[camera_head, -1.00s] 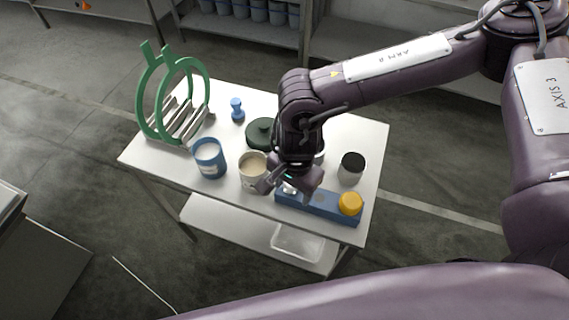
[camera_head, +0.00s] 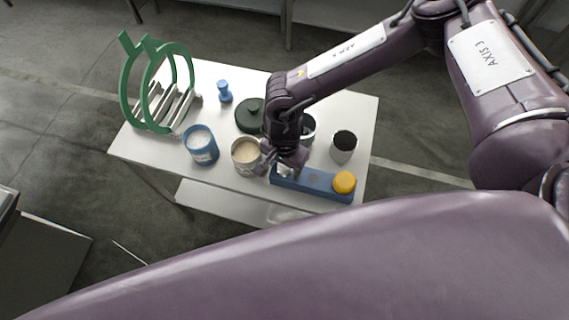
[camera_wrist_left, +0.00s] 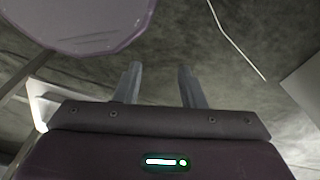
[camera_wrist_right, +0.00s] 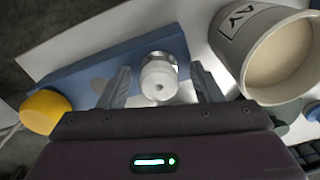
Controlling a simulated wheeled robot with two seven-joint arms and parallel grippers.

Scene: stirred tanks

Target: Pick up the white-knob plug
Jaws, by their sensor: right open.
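The white-knob plug (camera_wrist_right: 159,78) stands in the blue block (camera_wrist_right: 100,62), near one end of it. In the right wrist view it sits between the spread fingers of my right gripper (camera_wrist_right: 160,88). The fingers are on either side of the knob and I cannot tell if either touches it. In the head view my right gripper (camera_head: 281,163) is over the left end of the blue block (camera_head: 325,194) and mostly hides the plug. A yellow knob (camera_head: 344,181) is at the block's right end. My left gripper (camera_wrist_left: 158,85) is open and empty over the floor.
A beige-filled cup (camera_head: 246,153) stands just left of my right gripper, close to it. A blue cup (camera_head: 201,146), a dark green lid (camera_head: 250,113), a black-topped jar (camera_head: 344,146), a small blue piece (camera_head: 224,92) and a green ring rack (camera_head: 138,88) stand on the white table (camera_head: 205,79).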

